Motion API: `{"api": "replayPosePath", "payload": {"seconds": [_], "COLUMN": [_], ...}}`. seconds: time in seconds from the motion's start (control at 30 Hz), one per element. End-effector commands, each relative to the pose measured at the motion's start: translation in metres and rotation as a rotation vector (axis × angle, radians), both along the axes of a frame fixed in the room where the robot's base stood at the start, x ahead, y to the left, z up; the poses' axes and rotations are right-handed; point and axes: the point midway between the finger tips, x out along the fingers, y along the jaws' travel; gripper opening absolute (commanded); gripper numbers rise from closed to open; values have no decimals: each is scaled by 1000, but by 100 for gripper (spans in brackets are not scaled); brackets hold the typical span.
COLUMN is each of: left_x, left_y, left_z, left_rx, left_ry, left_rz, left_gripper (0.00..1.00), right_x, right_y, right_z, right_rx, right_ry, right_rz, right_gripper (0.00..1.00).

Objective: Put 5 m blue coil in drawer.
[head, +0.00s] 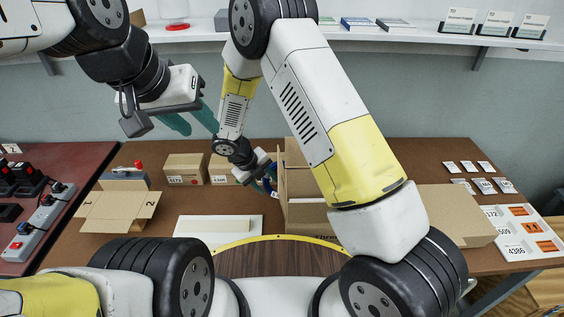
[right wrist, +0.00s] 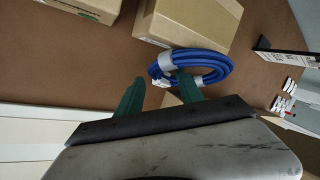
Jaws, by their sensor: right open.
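A blue coil (right wrist: 192,66) with a pale wrap and a small white tag lies on the brown table in the right wrist view. In the head view only a bit of blue (head: 273,170) shows behind my right gripper (head: 264,187). My right gripper, seen closer in the right wrist view (right wrist: 160,86), is open with nothing between its green fingers. The right-hand fingertip overlaps the coil's near edge; contact cannot be told. My left gripper (head: 191,119) is open and empty, raised above the table at left. I cannot make out a drawer for certain.
An open cardboard box (head: 304,213) stands right of my right gripper. Closed cartons (head: 185,168) stand at the back. An open-flapped carton (head: 116,207) is at left, near a white panel (head: 217,229). A shelf (head: 400,31) runs along the wall.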

Motion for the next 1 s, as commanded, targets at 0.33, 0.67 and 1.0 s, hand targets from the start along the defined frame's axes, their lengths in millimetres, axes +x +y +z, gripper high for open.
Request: {"api": "replayPosePath", "payload": {"seconds": [0.33,0.67,1.0], "left_x": [0,0,0], "left_y": [0,0,0], "left_z": [0,0,0], "left_rx": [0,0,0], "left_ry": [0,0,0], "left_rz": [0,0,0], "left_gripper": [40,40,40], "right_x": [8,8,8], "right_y": [-10,-10,-10], "right_z": [-29,-29,-28], "right_rx": [0,0,0], "right_ry": [0,0,-2], "right_rz": [0,-1,0], "right_gripper": [44,9,0]}}
